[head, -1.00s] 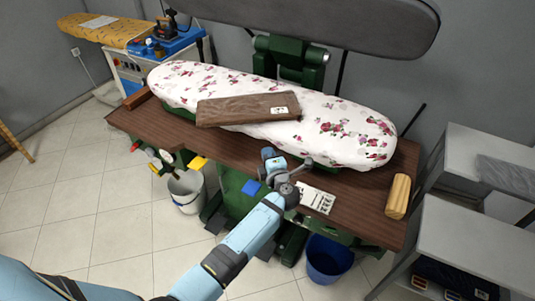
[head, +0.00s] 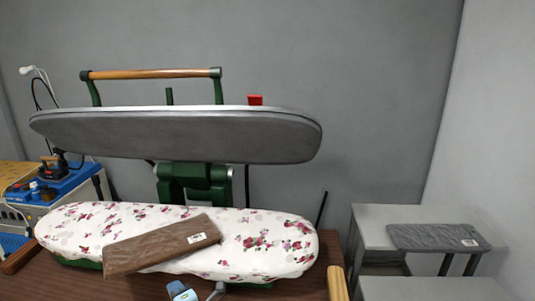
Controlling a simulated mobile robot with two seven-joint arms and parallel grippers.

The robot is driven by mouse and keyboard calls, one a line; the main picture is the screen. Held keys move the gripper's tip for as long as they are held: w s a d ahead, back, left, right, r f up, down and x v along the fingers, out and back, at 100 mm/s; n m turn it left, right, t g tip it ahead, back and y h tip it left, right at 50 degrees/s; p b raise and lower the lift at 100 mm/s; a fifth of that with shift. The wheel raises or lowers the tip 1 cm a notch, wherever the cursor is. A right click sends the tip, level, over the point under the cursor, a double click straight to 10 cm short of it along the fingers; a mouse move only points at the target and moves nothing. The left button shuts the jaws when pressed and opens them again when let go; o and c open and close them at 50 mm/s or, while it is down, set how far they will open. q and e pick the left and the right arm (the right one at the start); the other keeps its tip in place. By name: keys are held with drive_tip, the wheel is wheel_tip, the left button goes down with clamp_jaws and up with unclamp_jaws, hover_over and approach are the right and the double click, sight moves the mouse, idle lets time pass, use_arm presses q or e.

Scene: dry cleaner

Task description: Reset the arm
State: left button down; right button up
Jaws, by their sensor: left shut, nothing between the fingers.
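My left gripper (head: 218,288) shows only in part at the bottom edge of the head view, with a pale blue part of my arm beside it. Its fingers are shut with nothing between them. It is in front of the near edge of the flowered pressing board, over or close to the brown table edge; the exact gap cannot be told. The rest of my left arm is below the picture. My right gripper is out of view.
A brown wrapped package (head: 155,248) lies on the flowered board (head: 265,240). The grey upper press plate (head: 180,135) is raised above it. A wooden roll (head: 337,284) lies at the table's right end. A grey package (head: 438,237) lies on the pale shelf (head: 375,225) at right.

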use_arm(q)
drive_tip(key=s+d+f+m+t+h, duration=0.2)
drive_tip(key=s+d+m+h, duration=0.1)
drive_tip(key=s+m+h, duration=0.6)
drive_tip(key=s+d+f+m+t+h, duration=0.2)
drive_tip(key=s+d+m+h, duration=0.25)
drive_tip(key=s+m, duration=0.4)
drive_tip(key=s+a+f+m+g, duration=0.1)
drive_tip(key=s+f+m+g, duration=0.2)
drive_tip(key=s+m, duration=0.2)
drive_tip(key=s+f+m+g+h+p, duration=0.1)
drive_tip(key=s+f+m+g, duration=0.2)
drive_tip(key=s+m, duration=0.3)
drive_tip(key=s, duration=0.4)
drive_tip(key=shift+s+a+f+g, duration=0.3)
drive_tip(key=shift+a+f+g, duration=0.05)
drive_tip(key=shift+f+g, duration=0.05)
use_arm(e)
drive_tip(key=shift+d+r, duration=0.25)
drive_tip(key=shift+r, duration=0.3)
use_arm(q)
drive_tip(key=shift+m, duration=0.25)
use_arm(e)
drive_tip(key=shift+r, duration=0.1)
